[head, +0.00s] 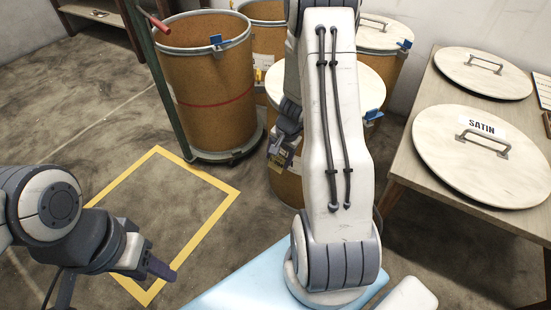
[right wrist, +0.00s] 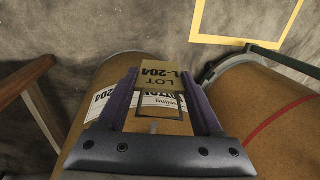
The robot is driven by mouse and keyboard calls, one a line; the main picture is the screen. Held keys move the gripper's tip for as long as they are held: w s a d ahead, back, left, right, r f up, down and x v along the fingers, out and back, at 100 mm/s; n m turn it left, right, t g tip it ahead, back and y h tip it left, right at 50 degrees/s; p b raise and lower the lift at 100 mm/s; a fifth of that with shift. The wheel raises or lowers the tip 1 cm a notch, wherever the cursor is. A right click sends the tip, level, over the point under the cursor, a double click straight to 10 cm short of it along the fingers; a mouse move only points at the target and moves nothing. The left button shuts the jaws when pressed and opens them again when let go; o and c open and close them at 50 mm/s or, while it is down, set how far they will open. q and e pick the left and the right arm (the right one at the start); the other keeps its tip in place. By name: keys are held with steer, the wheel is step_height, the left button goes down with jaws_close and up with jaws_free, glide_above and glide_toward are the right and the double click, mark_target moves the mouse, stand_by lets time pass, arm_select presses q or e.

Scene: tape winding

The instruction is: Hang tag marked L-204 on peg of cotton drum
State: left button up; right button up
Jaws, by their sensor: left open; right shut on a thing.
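The tag (right wrist: 160,75) is a small tan card reading LOT L-204, upside down in the right wrist view. My right gripper (right wrist: 162,88) is shut on it, with purple fingers on either side. In the head view the tag (head: 281,160) hangs from my right gripper (head: 287,135), in front of a brown drum (head: 287,186) with a pale lid. That drum (right wrist: 105,75) lies behind the tag in the right wrist view; its white label is partly covered, with letters like TTON showing. My left gripper (head: 155,266) is open and empty at lower left.
An open brown drum (head: 212,95) with a red band stands on a green wheeled frame (head: 228,157). Other drums stand behind. A wooden table (head: 437,90) at right holds lids, one marked SATIN (head: 482,150). Floor inside the yellow outline (head: 200,235) is clear.

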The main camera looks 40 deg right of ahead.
steer(key=shift+w+d+f+p, duration=0.2)
steer(key=shift+w+d+p, duration=0.15)
steer(key=shift+d, duration=0.45)
steer(key=shift+w+d+f+p, duration=0.15)
steer(key=shift+w+d+p, duration=0.2)
steer(key=shift+d, duration=0.4)
steer(key=shift+w+d+f+p, duration=0.2)
steer(key=shift+w+d+p, duration=0.15)
steer(key=shift+d, duration=0.45)
steer(key=shift+d, duration=0.25)
steer(key=o, duration=1.3)
steer(key=shift+o, duration=0.2)
steer(key=s+a+r+b, duration=0.1)
steer(key=s+a+b, duration=0.35)
steer(key=a, duration=0.55)
steer(key=w+a+r+n+g+p, duration=0.1)
steer(key=a+r+n+p, duration=0.4)
steer(key=r+p, duration=0.4)
steer(key=w+a+r+n+g+p, duration=0.1)
steer(key=a+r+n+p, duration=0.5)
steer(key=r, duration=0.8)
steer(key=n+p, duration=0.1)
steer(key=p, duration=0.1)
steer(key=shift+w+a+r+h+p, duration=0.2)
steer(key=shift+w+r+h+p, duration=0.1)
steer(key=shift+h+p, duration=0.1)
